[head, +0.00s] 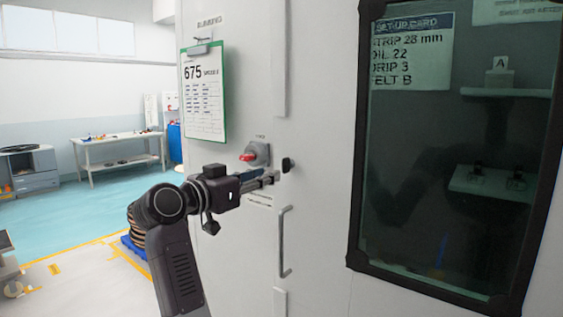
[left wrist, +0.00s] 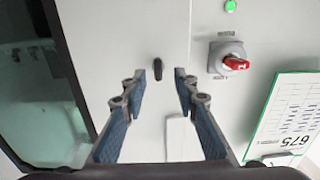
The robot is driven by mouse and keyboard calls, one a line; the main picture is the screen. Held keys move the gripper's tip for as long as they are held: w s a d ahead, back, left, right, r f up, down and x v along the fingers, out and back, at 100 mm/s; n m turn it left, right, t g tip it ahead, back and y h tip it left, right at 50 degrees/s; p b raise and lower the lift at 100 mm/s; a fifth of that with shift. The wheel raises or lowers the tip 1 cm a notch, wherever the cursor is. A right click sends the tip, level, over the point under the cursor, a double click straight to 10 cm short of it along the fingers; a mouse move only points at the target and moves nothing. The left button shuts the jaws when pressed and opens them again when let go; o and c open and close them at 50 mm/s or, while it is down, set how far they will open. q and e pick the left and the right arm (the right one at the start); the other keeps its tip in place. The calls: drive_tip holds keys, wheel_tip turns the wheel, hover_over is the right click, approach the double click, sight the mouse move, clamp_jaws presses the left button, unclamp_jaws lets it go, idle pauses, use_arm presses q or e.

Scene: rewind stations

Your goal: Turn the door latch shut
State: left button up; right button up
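The door latch (head: 288,165) is a small black knob on the white door, between the dark window and the red switch. In the left wrist view the latch (left wrist: 157,69) is a dark, narrow, upright shape. My left gripper (head: 270,178) is beside the latch in the head view, its fingers pointing at it. In the left wrist view the gripper's fingers (left wrist: 160,80) are apart, with the latch showing between their tips. No contact with it can be made out. My right gripper is not in view.
A red rotary switch (head: 247,157) on a grey plate sits close to the left gripper. A vertical door handle (head: 285,242) is below. A green-framed card (head: 204,92) hangs left; the dark window (head: 455,150) is right. A workbench (head: 118,150) stands far back, with open floor before it.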

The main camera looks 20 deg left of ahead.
sight(283, 165)
use_arm(q)
drive_tip(key=w, duration=0.1)
drive_tip(key=w+d+r+p, duration=0.1)
drive_tip(key=w+d, duration=0.1)
drive_tip(key=shift+w+r+p, duration=0.3)
drive_tip(key=shift+w+p, duration=0.05)
drive_tip(key=shift+p, duration=0.05)
drive_tip(key=shift+x, duration=1.05)
drive_tip(key=shift+w+f+p, duration=0.2)
drive_tip(key=shift+w+p, duration=0.1)
drive_tip(key=shift+w, duration=0.1)
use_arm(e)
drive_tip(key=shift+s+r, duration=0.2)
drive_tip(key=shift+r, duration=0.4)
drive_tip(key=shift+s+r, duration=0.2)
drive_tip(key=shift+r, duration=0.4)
use_arm(q)
clamp_jaws()
